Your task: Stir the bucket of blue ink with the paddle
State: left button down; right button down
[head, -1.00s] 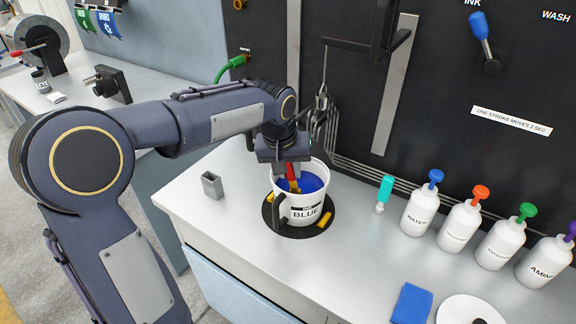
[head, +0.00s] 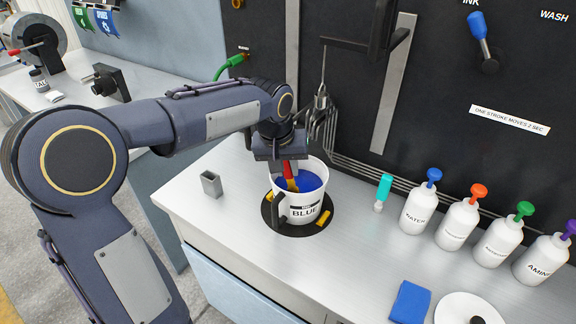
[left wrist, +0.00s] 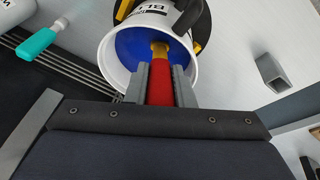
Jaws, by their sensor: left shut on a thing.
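The white bucket (head: 300,208), labelled BLUE, stands upright on a round black pad (head: 325,222) and holds blue ink (head: 312,182). My left gripper (head: 287,168) points down over the bucket's left part. It is shut on the red handle of the paddle (head: 291,184), whose brownish-yellow lower part goes down into the ink. The lower end is hidden in the ink. In the left wrist view the red handle (left wrist: 160,86) sits between both fingers, and the bucket (left wrist: 112,62) shows beyond them. My right gripper is not in view.
A small grey open holder (head: 211,184) stands left of the bucket.

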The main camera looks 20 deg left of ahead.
pick_arm(q)
jog(key=p+v, duration=0.9)
jog(key=v, duration=0.4)
dwell(0.4)
jog(key=shift+d+r, duration=0.1)
dwell(0.8)
jog(key=s+r, duration=0.2)
jog(key=s, duration=0.4)
jog(key=shift+a, duration=0.45)
